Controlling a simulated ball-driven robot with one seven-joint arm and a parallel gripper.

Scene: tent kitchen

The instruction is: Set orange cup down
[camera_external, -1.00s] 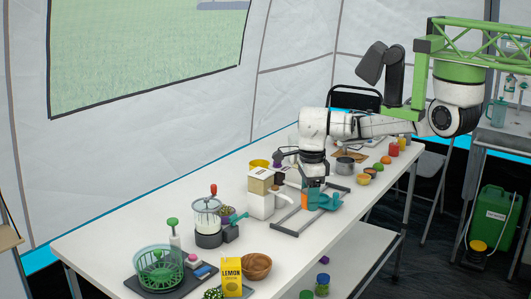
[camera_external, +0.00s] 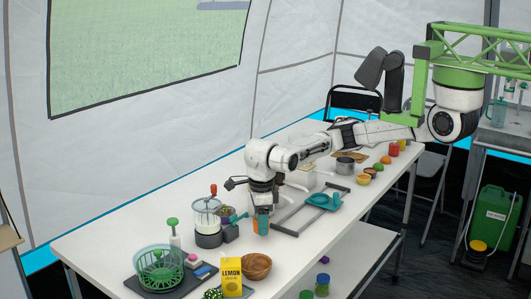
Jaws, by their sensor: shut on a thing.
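The orange cup (camera_external: 256,224) is held by my gripper (camera_external: 261,226), which points straight down and is shut on it. Only a narrow orange strip of the cup shows beside a teal part at the gripper's tip. The cup is low over the white table (camera_external: 215,262), behind the wooden bowl and right of the glass jar appliance. I cannot tell whether its base touches the table.
A wooden bowl (camera_external: 256,267) and a yellow lemon carton (camera_external: 231,278) stand in front. A jar appliance (camera_external: 208,222) is close on the left. A teal dish (camera_external: 322,201) sits by a grey frame (camera_external: 289,221) on the right.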

